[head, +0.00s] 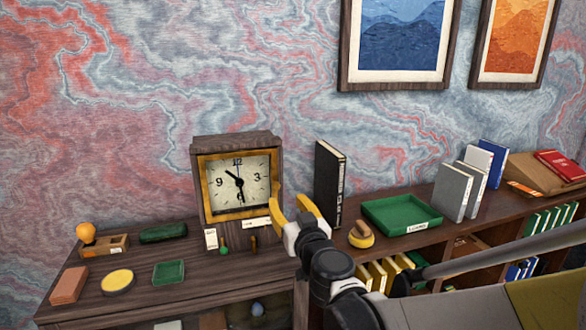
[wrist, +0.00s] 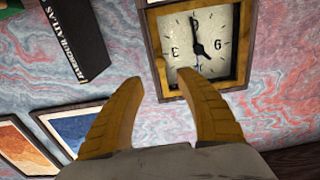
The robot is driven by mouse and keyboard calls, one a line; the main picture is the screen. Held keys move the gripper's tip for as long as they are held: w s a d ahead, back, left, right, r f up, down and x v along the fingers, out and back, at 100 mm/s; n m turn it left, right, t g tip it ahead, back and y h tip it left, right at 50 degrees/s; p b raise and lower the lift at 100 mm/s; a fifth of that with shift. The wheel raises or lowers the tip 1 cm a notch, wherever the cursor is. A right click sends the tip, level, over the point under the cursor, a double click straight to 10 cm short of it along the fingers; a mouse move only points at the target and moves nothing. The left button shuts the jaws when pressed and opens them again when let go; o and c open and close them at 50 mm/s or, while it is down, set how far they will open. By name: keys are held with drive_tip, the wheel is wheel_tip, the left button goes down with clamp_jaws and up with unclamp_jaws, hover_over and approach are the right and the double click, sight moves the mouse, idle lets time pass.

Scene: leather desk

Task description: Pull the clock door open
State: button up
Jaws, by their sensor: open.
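The clock (head: 235,142) is a dark wooden case standing on the desk, left of centre in the head view. Its door (head: 205,186) is a gold frame around a cream dial and looks closed against the case. In the wrist view the clock appears upside down at the upper right, with the door's gold frame (wrist: 159,55) near my fingertips. My gripper (head: 289,200) has yellow fingers, spread apart and empty. It is in front of the clock's right side, and the wrist view shows the fingers (wrist: 158,82) apart with no visible contact with the door.
A black book (head: 328,185) stands right of my gripper. Beyond it are a green tray (head: 400,214) and grey books (head: 452,190). Small items, including a yellow disc (head: 117,282) and a green dish (head: 168,272), lie left of the clock. Small tags and knobs are at the clock's base.

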sight(276, 186)
drive_tip(key=b+x, duration=0.1)
drive_tip(key=x, duration=0.9)
drive_tip(key=shift+w+a+b, duration=0.15)
drive_tip(key=shift+w+b, duration=0.05)
drive_tip(key=shift+b, duration=0.1)
clamp_jaws()
